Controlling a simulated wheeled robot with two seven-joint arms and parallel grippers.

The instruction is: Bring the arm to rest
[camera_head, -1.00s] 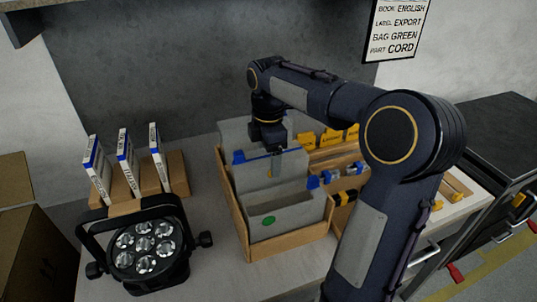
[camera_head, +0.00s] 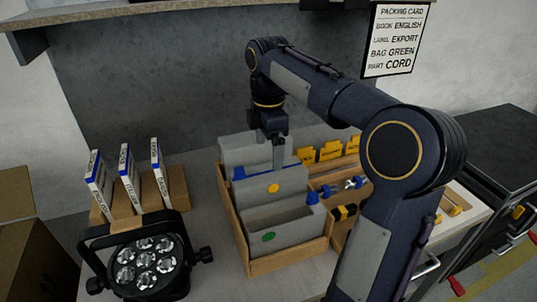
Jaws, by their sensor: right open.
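My right arm reaches in from the lower right and bends over the table. My right gripper (camera_head: 277,152) points down above the wooden crate (camera_head: 238,232) of grey bags. It is open, and its fingers show in front of the rear bags with nothing seen between them. Whether it touches a bag cannot be told. A grey bag with a green dot (camera_head: 284,229) stands at the front of the crate. A grey bag with an orange dot (camera_head: 262,188) and a blue clip stands behind it, and another grey bag (camera_head: 240,150) is at the back. My left gripper is not in view.
Three booklets (camera_head: 128,178) stand in a wooden rack at the left. A black par can (camera_head: 145,262) lies in front of them. Yellow tags (camera_head: 318,153) and cords (camera_head: 340,186) are in the organizer at the right. A packing card (camera_head: 397,40) hangs on the wall above.

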